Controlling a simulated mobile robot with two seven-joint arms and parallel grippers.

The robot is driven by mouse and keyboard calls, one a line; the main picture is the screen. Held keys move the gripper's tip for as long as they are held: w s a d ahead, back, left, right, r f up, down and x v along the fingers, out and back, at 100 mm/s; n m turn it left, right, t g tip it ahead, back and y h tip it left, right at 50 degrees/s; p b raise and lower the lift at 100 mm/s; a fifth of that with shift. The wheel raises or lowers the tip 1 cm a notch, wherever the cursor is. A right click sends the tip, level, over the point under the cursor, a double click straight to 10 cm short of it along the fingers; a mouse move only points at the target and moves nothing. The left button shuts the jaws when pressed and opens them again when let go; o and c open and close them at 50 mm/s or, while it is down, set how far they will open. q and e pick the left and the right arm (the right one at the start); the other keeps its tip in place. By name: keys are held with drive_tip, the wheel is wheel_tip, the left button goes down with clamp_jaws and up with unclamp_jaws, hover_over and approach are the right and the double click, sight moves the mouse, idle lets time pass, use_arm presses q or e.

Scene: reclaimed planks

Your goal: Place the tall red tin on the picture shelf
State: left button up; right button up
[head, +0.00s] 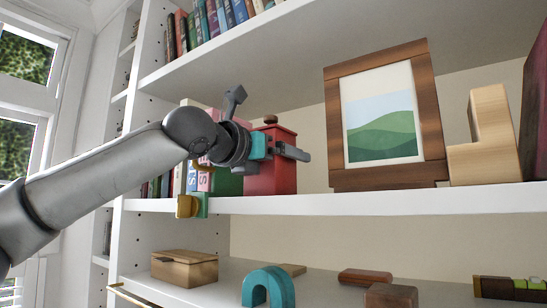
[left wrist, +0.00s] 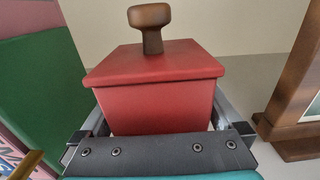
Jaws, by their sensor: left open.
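The tall red tin (head: 283,176), with a brown knob on its lid, stands upright on the picture shelf (head: 370,203), left of the framed landscape picture (head: 383,115). My left gripper (head: 265,156) is at the tin's front, level with its upper part. In the left wrist view the tin (left wrist: 155,85) sits between the open fingers of my gripper (left wrist: 160,120), one on each side. The tin's lower part is hidden there by the gripper. My right gripper is in neither view.
Books and a green block (head: 228,182) stand close left of the tin. A yellow and green piece (head: 190,206) hangs at the shelf's front edge. A wooden L-shaped block (head: 483,150) stands right of the picture. The lower shelf holds a wooden box (head: 185,268) and a teal arch (head: 268,287).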

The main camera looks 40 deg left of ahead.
use_arm(q)
drive_tip(key=s+d+b, duration=0.1)
drive_tip(key=s+b, duration=0.1)
drive_tip(key=s, duration=1)
drive_tip(key=shift+d+b, duration=0.2)
drive_tip(key=shift+b, duration=0.2)
